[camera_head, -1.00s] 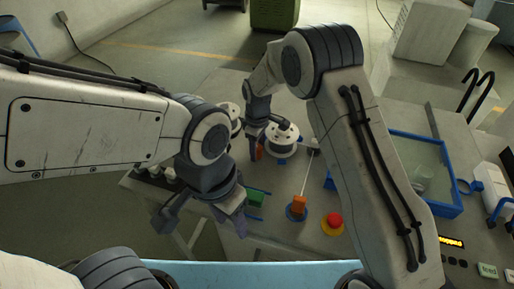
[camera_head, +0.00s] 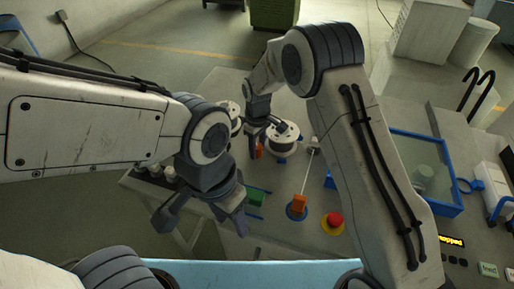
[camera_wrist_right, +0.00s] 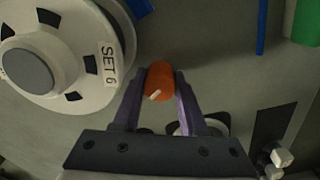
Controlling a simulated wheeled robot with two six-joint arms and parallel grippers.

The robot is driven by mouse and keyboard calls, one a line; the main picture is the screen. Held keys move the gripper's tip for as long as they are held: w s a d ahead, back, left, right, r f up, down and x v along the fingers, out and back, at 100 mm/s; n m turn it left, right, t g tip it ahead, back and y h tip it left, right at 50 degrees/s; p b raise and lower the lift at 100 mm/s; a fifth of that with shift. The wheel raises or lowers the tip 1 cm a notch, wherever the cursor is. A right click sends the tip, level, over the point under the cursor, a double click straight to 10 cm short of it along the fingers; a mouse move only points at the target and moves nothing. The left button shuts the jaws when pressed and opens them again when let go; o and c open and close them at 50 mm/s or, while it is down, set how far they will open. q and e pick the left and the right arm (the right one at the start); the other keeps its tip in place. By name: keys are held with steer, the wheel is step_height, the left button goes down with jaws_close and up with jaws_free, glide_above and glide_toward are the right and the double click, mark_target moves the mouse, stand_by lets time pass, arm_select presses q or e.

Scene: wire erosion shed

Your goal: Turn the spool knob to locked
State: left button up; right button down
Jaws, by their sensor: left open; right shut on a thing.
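The orange spool knob (camera_wrist_right: 160,80) with a white pointer mark stands between the jaws of my right gripper (camera_wrist_right: 160,88) in the right wrist view. The jaws are shut on it from both sides. The pointer mark is slanted; I cannot read any locked marking around it. In the head view the knob (camera_head: 259,153) shows as a small orange patch beside my right gripper (camera_head: 257,143), which partly hides it. The white spool (camera_wrist_right: 60,50) labelled "SET 6" is next to the knob, and also shows in the head view (camera_head: 280,143). My left gripper (camera_head: 199,222) is open and empty.
An orange piece on a blue base (camera_head: 298,205) and a red button (camera_head: 333,221) stand near the front. A green block (camera_head: 257,196) lies right of my left gripper. A blue-framed clear bin (camera_head: 425,172) is at right. A second spool (camera_head: 235,118) is partly hidden.

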steer(key=m, duration=0.4)
steer(key=shift+m, duration=0.3)
steer(key=m, duration=0.3)
steer(key=shift+m, duration=0.3)
steer(key=m, duration=0.3)
steer(key=shift+w+r+m, duration=0.1)
steer(key=shift+m, duration=2)
steer(key=c, duration=0.7)
jaws_free()
steer(key=shift+c, duration=0.2)
steer(key=shift+b, duration=0.3)
